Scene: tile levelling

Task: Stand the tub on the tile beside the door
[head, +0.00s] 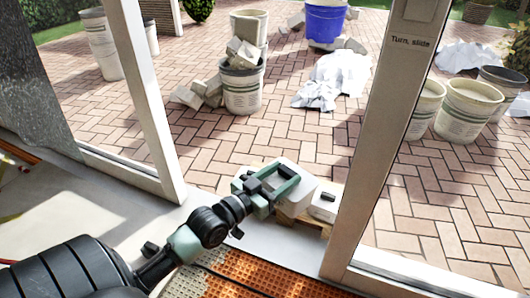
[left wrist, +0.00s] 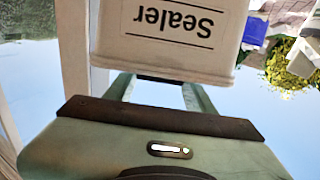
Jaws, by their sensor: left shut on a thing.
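A white tub (head: 305,190) is in the doorway, at the lower middle of the head view. It also shows in the left wrist view (left wrist: 165,35), its "Sealer" label upside down there. My left gripper (head: 279,184) is shut on the tub; its green fingers hide part of it. I cannot tell whether the tub is clear of what lies under it. The door frame (head: 375,140) stands to the right of the tub. I cannot make out a separate tile beside it. My right gripper is not in view.
A small white box (head: 325,205) is right of the tub, by a wooden pallet (head: 303,222). Orange matting (head: 245,275) covers the floor in front. Outside on the brick paving are a blue bucket (head: 325,22), several pale buckets, rubble and crumpled white sheeting (head: 338,78).

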